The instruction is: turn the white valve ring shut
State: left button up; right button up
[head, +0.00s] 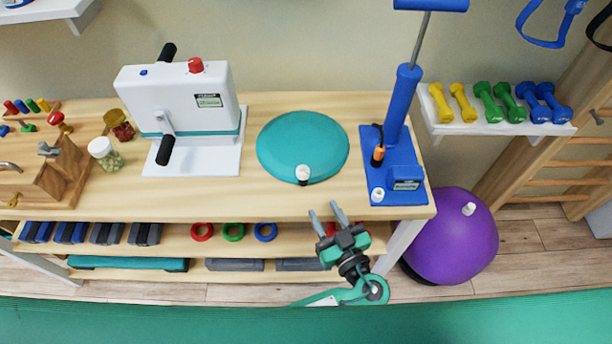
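The teal round air cushion (302,140) lies flat on the wooden bench. A small white valve ring (303,171) sits at its front edge, with a dark part just below it. I cannot tell from here how far the ring is turned. My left gripper (324,212) is in front of the bench's front edge, a little below and right of the valve in the picture. Its two grey fingers point up toward the bench, apart, with nothing between them. It does not touch the valve. My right gripper is not in view.
Right of the cushion stands a blue hand pump (400,120) with a white cap (377,194) on its base. Left is a white machine (180,100) with black handles. Jars (103,150) stand further left. A purple ball (450,240) is on the floor at right.

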aim_at(306, 179)
pick_arm(q)
jog(key=p+x, duration=0.2)
jog(key=x, duration=0.7)
jog(key=shift+w+a, duration=0.1)
jog(key=shift+w, duration=0.25)
jog(key=shift+w+a+f+p, duration=0.1)
jog(key=shift+w+a+p, duration=0.05)
jog(key=shift+w+p, duration=0.2)
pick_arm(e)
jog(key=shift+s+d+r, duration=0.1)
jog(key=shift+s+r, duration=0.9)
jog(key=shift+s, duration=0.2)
pick_arm(q)
jog(key=c, duration=0.7)
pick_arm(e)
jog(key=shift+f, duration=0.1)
